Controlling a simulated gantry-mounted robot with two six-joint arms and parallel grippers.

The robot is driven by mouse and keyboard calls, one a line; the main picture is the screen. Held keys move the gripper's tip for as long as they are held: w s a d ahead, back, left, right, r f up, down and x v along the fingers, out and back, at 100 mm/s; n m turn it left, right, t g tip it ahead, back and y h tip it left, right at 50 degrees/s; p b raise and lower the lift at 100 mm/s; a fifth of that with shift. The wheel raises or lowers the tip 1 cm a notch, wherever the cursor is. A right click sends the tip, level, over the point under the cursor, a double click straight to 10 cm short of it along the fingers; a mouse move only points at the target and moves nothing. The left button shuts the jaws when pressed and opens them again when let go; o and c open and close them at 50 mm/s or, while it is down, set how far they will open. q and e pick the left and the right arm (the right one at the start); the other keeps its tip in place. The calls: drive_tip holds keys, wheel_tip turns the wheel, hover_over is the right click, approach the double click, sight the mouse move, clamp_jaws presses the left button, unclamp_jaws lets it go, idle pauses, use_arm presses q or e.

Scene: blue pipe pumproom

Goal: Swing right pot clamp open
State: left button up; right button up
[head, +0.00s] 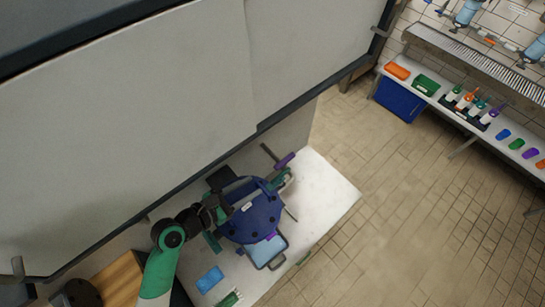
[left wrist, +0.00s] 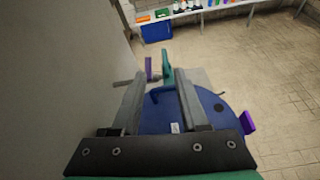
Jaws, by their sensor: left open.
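A round blue pot (head: 255,214) with a flat lid stands on a white table. A purple clamp handle (head: 285,160) with a teal part beside it sticks out at the pot's far right side. Another purple clamp piece (head: 271,237) is at its near edge. In the left wrist view, the pot (left wrist: 210,112) lies beyond and beneath my fingers, one purple handle (left wrist: 149,68) shows past the fingertips and another purple piece (left wrist: 247,120) at the right rim. My left gripper (head: 218,212), also in the left wrist view (left wrist: 158,75), is open and empty over the pot's left side.
A large white panel (head: 150,120) with a dark frame fills the upper left. A light-blue tray-like item (head: 266,251) and a blue block (head: 210,279) lie on the white table (head: 335,195). Tiled floor (head: 385,190) is clear to the right. A shelf with coloured items stands far right.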

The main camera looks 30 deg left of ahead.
sight(279, 175)
use_arm(q)
drive_tip(key=shift+s+f+n, duration=0.2)
drive_tip(key=shift+f+n, duration=0.4)
drive_tip(key=shift+f, duration=0.35)
drive_tip(key=shift+s, duration=0.1)
drive_tip(key=shift+d, duration=0.15)
drive_tip(key=shift+w+d+f, duration=0.15)
drive_tip(key=shift+w+f, duration=0.1)
drive_tip(key=b+x, duration=0.2)
drive_tip(key=x, duration=0.8)
drive_tip(key=shift+w+d+f, duration=0.1)
drive_tip(key=shift+w, duration=0.15)
use_arm(e)
wheel_tip(279, 175, down, 3)
drive_tip(key=shift+w, duration=0.1)
use_arm(q)
clamp_jaws()
